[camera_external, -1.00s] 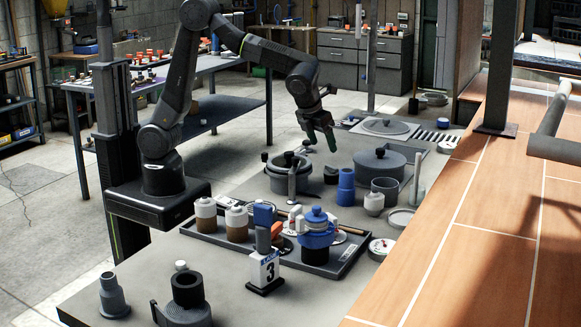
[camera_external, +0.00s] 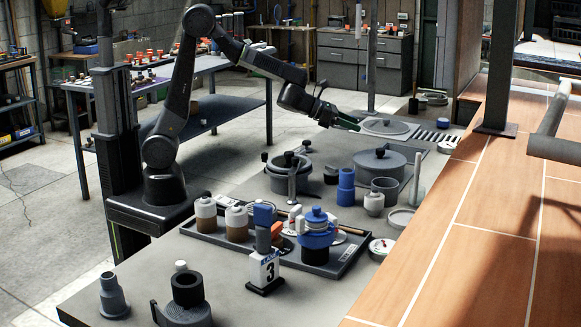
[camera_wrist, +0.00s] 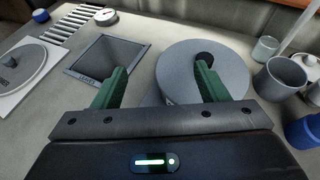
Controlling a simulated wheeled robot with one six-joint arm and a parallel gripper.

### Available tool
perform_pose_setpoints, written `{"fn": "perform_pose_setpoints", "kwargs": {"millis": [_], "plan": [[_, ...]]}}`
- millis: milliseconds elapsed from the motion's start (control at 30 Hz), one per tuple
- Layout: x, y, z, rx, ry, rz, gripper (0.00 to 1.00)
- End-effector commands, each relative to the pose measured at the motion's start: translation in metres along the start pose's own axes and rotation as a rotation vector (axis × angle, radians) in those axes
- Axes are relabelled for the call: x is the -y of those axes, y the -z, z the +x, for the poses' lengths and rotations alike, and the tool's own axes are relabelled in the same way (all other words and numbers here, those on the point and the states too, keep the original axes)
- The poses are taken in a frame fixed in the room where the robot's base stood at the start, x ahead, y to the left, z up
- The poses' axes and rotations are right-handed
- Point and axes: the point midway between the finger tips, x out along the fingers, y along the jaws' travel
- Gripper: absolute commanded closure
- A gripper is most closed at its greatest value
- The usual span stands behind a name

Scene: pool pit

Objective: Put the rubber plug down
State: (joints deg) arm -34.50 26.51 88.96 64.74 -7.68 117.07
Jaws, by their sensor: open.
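A small black, slanted-topped piece (camera_external: 331,174), which looks like the rubber plug, stands on the grey bench between the pot and the blue cup in the external view. I cannot make it out in the wrist view. My gripper (camera_external: 352,125) is raised over the far part of the bench, tilted to the right, apart from that piece. In the wrist view my gripper (camera_wrist: 158,82) has its two green fingers wide apart, with nothing held between them. Beyond them lie a square recess (camera_wrist: 105,60) and a round grey lid (camera_wrist: 230,88) with a dark knob.
A pot (camera_external: 288,180) stands near the black piece. A blue cup (camera_external: 346,188), a grey cup (camera_external: 384,190) and a pale jar (camera_external: 374,204) stand to its right. A tray (camera_external: 335,262) of bottles and tools lies nearer. A slotted grille (camera_external: 434,136) is at the far end.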

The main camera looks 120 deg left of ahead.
Motion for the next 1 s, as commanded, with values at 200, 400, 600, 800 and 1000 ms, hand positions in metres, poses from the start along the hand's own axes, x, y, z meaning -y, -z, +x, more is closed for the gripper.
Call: {"fn": "perform_pose_setpoints", "kwargs": {"millis": [200,400,600,800,1000], "plan": [[-0.005,0.032,-0.026,0.059,0.291,0.185,0.33],[0.0,0.076,-0.071,0.034,0.577,0.3,0.33],[0.002,0.106,-0.109,-0.007,0.76,0.342,0.33],[0.012,0.114,-0.109,-0.019,0.807,0.347,0.33],[0.04,0.119,-0.082,-0.019,0.807,0.347,0.33]]}}
